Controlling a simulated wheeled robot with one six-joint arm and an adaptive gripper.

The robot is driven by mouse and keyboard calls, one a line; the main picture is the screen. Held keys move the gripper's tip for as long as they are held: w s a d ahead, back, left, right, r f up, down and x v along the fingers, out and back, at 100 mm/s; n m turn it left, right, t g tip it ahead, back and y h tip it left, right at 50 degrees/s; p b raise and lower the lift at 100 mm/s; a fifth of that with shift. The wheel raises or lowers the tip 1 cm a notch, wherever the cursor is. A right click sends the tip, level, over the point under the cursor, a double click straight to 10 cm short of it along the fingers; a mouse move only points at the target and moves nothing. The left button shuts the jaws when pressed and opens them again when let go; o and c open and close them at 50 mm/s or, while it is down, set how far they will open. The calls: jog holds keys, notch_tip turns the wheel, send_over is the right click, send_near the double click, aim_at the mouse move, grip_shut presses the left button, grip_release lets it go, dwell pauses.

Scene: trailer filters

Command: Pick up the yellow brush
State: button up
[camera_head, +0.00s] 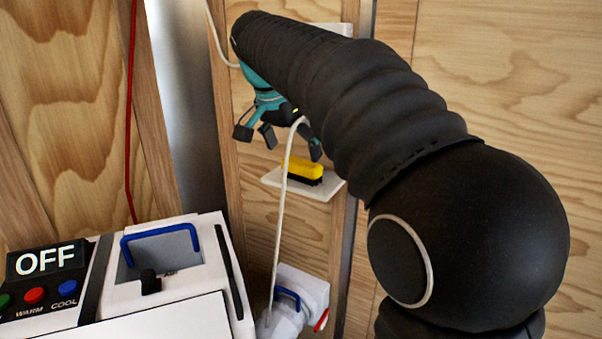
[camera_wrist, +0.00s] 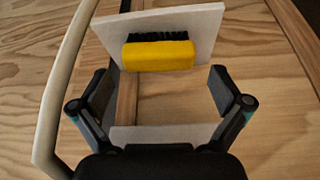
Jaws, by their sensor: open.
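The yellow brush (camera_head: 302,167) has a yellow back and black bristles. It lies on a small white shelf (camera_head: 328,189) on the wooden wall, bristles down in the head view. In the wrist view the brush (camera_wrist: 158,54) is ahead of my gripper, near the upper middle, on the white shelf (camera_wrist: 207,26). My gripper (camera_wrist: 163,85) is open and empty, its two fingers apart on the left and right, with the brush beyond the fingertips and between their lines. In the head view my gripper (camera_head: 280,148) is above and left of the brush, partly hidden by my arm.
A white cable (camera_head: 280,215) hangs in front of the shelf's left part; it also runs left of my gripper in the wrist view (camera_wrist: 52,100). A white unit with a blue handle (camera_head: 163,232) and an OFF panel (camera_head: 45,259) stands lower left. A white fitting (camera_head: 303,290) is below the shelf.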

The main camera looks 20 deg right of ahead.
aim_at(298, 163)
jog(key=shift+b+x, duration=0.35)
jog(key=shift+x, duration=2.3)
jog(key=shift+s, duration=0.15)
jog(key=c, duration=0.8)
